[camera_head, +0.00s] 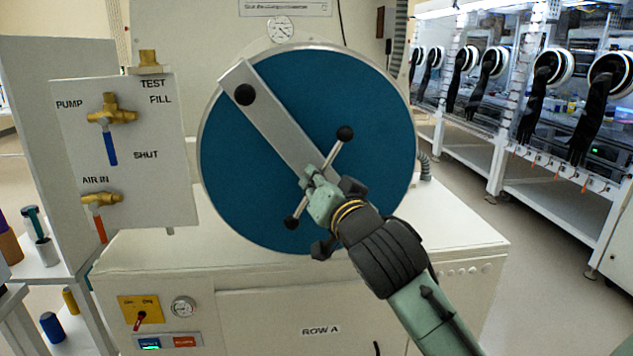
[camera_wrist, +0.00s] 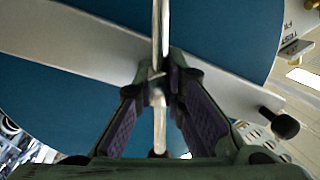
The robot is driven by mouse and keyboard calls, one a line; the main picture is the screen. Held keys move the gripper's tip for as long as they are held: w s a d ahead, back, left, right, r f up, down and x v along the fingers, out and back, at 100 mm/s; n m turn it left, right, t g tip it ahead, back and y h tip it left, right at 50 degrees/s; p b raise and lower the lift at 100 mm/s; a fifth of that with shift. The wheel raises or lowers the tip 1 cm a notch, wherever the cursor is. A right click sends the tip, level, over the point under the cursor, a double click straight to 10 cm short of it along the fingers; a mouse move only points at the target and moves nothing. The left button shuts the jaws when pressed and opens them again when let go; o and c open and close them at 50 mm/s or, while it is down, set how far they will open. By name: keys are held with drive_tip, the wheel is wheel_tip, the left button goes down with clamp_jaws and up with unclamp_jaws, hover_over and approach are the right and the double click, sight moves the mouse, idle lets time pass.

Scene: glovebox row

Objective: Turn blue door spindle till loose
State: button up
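The round blue door (camera_head: 235,165) faces me, with a pale grey bar (camera_head: 275,125) running diagonally across it. The spindle's thin crossbar (camera_head: 335,156) has black ball ends and tilts from upper right to lower left. My gripper (camera_head: 317,185) is at the spindle's middle and hides the hub. In the wrist view, the fingers of my gripper (camera_wrist: 161,78) close in from both sides on the spindle crossbar (camera_wrist: 160,28), which runs upright between them. The fingertips appear to touch it. The blue door (camera_wrist: 225,35) and grey bar (camera_wrist: 70,38) lie behind.
A white valve panel (camera_head: 150,180) with brass valves (camera_head: 112,110) stands left of the door. The bench front below carries a yellow switch plate (camera_head: 140,310) and a gauge (camera_head: 183,307). Gloveboxes (camera_head: 530,100) with black gloves line the right, beyond open floor.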

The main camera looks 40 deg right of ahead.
clamp_jaws()
